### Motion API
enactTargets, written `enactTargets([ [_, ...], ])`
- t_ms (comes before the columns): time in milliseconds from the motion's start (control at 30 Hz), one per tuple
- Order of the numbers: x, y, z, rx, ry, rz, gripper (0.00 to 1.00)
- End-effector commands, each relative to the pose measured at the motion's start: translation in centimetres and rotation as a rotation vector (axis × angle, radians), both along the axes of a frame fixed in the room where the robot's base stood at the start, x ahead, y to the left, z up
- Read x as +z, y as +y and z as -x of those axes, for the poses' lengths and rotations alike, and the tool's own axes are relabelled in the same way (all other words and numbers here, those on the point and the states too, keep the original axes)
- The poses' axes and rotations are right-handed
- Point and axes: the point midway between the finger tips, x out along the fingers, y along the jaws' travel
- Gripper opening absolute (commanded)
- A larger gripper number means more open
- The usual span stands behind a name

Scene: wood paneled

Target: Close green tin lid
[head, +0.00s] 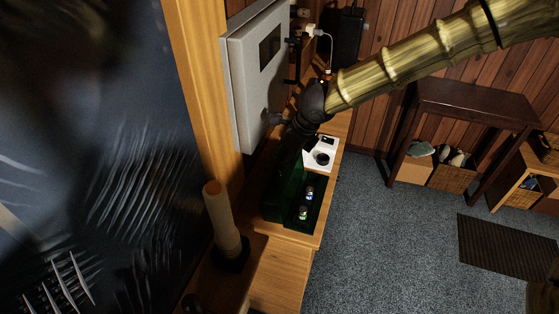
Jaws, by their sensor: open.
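The green tin (317,222) stands on a narrow wooden bench in the middle of the head view. Its lid (287,192) is open and stands raised along the tin's left side. Two small bottles, one (309,193) behind the other (303,213), show inside the tin. My gripper (291,150) is dark and hangs from the arm just beyond the tin, above the far end of the lid. It is open and appears empty. Its fingertips blend into the dark background, so I cannot tell whether they touch the lid.
A white item (322,153) with a dark round part lies behind the tin. A grey wall cabinet (258,70) rises to the left of my gripper. A pale cylinder on a dark base (220,222) stands at the near left. The carpeted floor (390,230) to the right is open.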

Motion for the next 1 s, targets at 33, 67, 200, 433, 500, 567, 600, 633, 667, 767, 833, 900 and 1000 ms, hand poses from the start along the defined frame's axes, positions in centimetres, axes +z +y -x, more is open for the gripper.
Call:
enactTargets([
  [33,-0.7,0.3,-0.2,0.001,0.002,0.001,0.49],
  [67,-1.1,0.5,-0.3,0.001,0.001,0.002,0.49],
  [200,-2.9,1.1,-0.8,0.003,0.000,0.001,0.49],
  [433,-4.4,1.7,-1.2,0.004,-0.001,0.000,0.49],
  [500,-4.6,1.7,-1.2,0.003,-0.001,-0.001,0.49],
  [567,-4.6,1.8,-1.3,0.003,-0.001,-0.001,0.49],
  [600,-4.6,1.8,-1.3,0.003,-0.001,-0.001,0.49],
  [633,-4.6,1.8,-1.3,0.003,-0.001,-0.001,0.49],
  [667,-4.6,1.8,-1.3,0.003,-0.001,-0.001,0.49],
  [767,-4.6,1.7,-1.3,0.003,-0.001,-0.001,0.49],
  [833,-4.6,1.7,-1.3,0.003,-0.001,-0.001,0.36],
  [900,-4.6,1.7,-1.3,0.003,-0.001,-0.001,0.23],
  [1000,-4.6,1.7,-1.3,0.003,-0.001,-0.001,0.05],
])
